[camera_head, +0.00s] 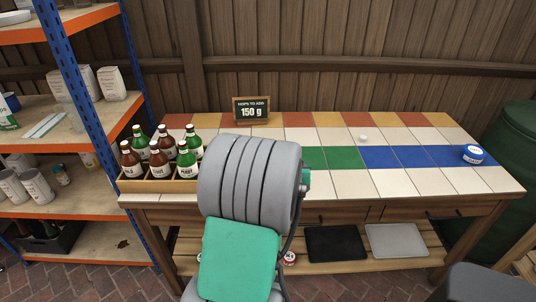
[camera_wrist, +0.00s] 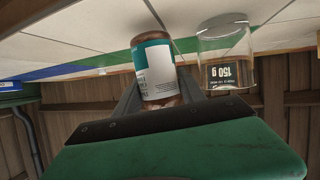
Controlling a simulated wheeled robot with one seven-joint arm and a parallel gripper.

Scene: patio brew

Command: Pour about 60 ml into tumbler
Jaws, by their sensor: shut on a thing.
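My gripper (camera_wrist: 157,88) is shut on a brown container (camera_wrist: 156,72) with a white and teal label. The wrist view is upside down, and the container leans slightly in it. Its opening and contents cannot be made out. A clear glass tumbler (camera_wrist: 224,40) stands on the tiled top beside the container, apart from it in the picture. It looks empty. In the head view my arm hides the gripper, the container and the tumbler.
A wooden crate (camera_head: 160,186) of several bottles stands at the table's left end. A sign (camera_head: 251,110) reading 150 g stands at the back. A small white thing (camera_head: 363,138) and a blue round tin (camera_head: 473,153) lie to the right. The tiles between are clear.

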